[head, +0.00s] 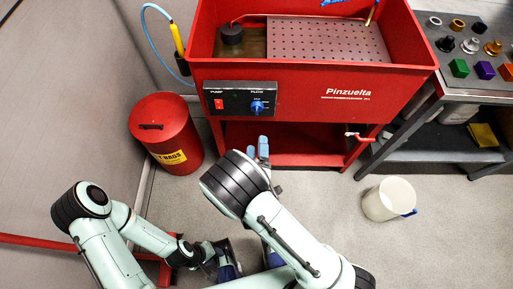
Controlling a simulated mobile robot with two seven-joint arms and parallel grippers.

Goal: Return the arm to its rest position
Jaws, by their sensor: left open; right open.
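My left arm (145,236) comes in from the lower left, bends at its dark elbow and reaches toward the bottom middle. My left gripper (229,268) is low in the view, open, partly hidden by my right arm and the picture's edge. My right arm (290,235) rises from the bottom, with its large dark joint near the middle. My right gripper (257,149) shows blue-grey fingertips just beyond that joint, in front of the red washer's lower opening. It is open, and I see nothing held in it. Its wrist is mostly hidden behind the arm.
A red parts washer (330,84) stands ahead, with a red bin (166,132) to its left. A white bucket (389,199) stands on the floor at right. A grey bench (465,90) holds small parts. A red rail (40,243) lies lower left. Floor between bucket and my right arm is clear.

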